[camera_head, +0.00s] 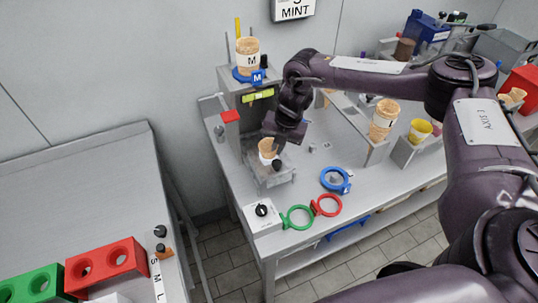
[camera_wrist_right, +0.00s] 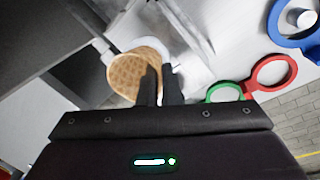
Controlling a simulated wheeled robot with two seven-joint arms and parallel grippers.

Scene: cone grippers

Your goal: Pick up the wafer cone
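A wafer cone (camera_head: 267,150) stands upright on a low grey stand (camera_head: 272,178) below the grey machine. My right gripper (camera_head: 278,145) is at the cone's right side and hides part of it. In the right wrist view the cone (camera_wrist_right: 132,72) shows its tan waffle texture. The two dark fingers (camera_wrist_right: 160,85) there are close together with a narrow gap, overlapping the cone's right edge. Whether they pinch its wall is not clear. Another wafer cone, marked M (camera_head: 248,58), stands in a blue ring on the machine, and a cone marked L (camera_head: 383,120) stands farther right. My left gripper is not in view.
A yellow cup (camera_head: 420,130) is at the right. Red (camera_head: 105,268) and green holed blocks (camera_head: 32,284) sit on the left table.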

